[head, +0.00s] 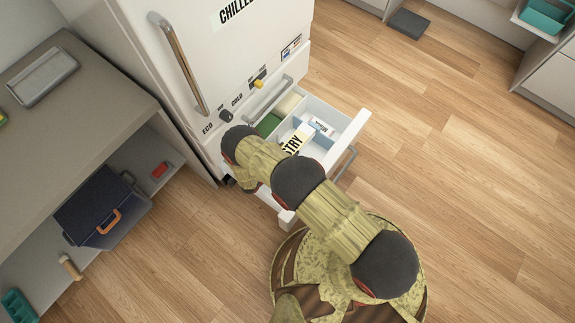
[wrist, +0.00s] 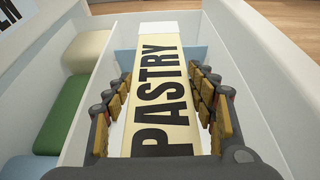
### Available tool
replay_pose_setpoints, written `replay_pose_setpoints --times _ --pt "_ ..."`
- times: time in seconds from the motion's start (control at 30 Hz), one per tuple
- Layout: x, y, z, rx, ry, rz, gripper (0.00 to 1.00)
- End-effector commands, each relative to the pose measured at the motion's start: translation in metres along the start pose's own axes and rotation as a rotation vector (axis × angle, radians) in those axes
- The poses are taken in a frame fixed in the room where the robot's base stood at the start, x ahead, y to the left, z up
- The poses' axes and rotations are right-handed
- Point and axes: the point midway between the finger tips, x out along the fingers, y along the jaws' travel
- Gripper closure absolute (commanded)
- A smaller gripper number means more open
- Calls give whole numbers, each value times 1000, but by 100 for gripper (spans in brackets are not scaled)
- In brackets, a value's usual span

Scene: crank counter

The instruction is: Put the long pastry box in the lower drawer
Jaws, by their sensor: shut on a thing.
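The long pastry box (wrist: 160,95) is cream with a white far end and black PASTRY lettering. In the wrist view my gripper (wrist: 158,85) has its fingers along both long sides, shut on it. In the head view part of the pastry box (head: 296,141) shows over the open lower drawer (head: 352,130) of the white fridge; my arm hides the gripper and the rest. In the wrist view the box lies lengthwise within the outline of the drawer's right compartment, beside the white divider (wrist: 103,75). I cannot tell whether it touches the floor.
The left compartment holds a cream block (wrist: 86,50), a green block (wrist: 66,105) and a blue one (wrist: 28,166). A grey counter (head: 110,95) stands left of the fridge (head: 150,50), with a dark blue case (head: 95,205) on its lower shelf.

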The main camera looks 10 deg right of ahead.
Motion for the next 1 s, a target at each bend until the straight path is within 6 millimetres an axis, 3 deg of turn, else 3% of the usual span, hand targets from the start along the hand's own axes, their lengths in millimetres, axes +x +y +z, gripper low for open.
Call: replay_pose_setpoints --times 0.03,0.13,0.43,0.63,1.0 --pt "6 -1 -14 -2 0 -1 84" --pt "12 -1 -30 -1 -1 0 84" --pt "21 0 -49 0 -1 0 84" --pt "31 -1 -75 -2 0 0 84" --pt "33 0 -78 -1 0 0 84"
